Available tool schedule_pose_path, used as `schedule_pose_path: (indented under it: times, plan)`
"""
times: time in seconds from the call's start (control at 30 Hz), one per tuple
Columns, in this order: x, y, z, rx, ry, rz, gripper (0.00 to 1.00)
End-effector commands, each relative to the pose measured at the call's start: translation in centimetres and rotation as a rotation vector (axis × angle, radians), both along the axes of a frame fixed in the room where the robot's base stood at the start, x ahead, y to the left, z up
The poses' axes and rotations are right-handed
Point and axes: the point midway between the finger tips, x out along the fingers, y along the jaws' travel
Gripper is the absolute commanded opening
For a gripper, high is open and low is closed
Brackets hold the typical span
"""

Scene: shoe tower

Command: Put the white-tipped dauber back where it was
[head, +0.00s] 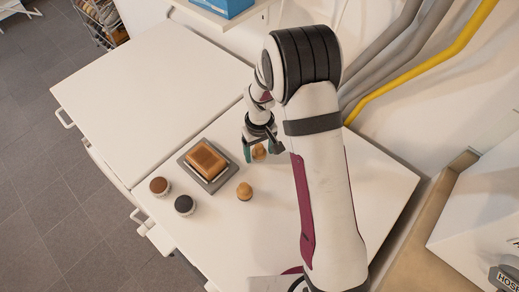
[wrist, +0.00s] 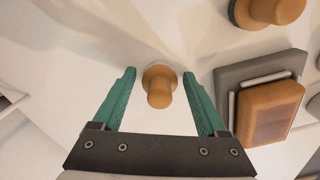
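A wooden dauber (wrist: 159,88) stands upright on the white top, between my gripper's teal fingers in the wrist view. My gripper (wrist: 159,74) is open, with a gap on both sides of the dauber. In the head view my gripper (head: 262,154) points down around the same dauber (head: 259,152). A second wooden dauber (head: 244,191) stands nearer the front. It also shows at the top right of the wrist view (wrist: 278,9), with a dark rim at its base. The tips face down and are mostly hidden, so I cannot tell surely which is white.
A wooden brush or block (head: 206,161) lies on a grey tray (head: 213,185) left of my gripper. A brown-topped tin (head: 159,186) and a black-topped tin (head: 184,205) stand at the front left edge. The white top (head: 150,90) behind is clear. Pipes (head: 420,70) line the wall.

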Motion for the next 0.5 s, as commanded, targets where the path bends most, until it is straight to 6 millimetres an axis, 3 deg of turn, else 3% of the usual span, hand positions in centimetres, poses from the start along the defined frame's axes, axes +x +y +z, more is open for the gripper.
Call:
schedule_pose_path:
  times: [0.33, 0.5]
  plan:
    - [0.0, 0.0, 0.4, 0.001, -0.002, 0.0, 0.84]
    - [0.1, 0.0, 4.3, 0.001, -0.006, 0.0, 0.84]
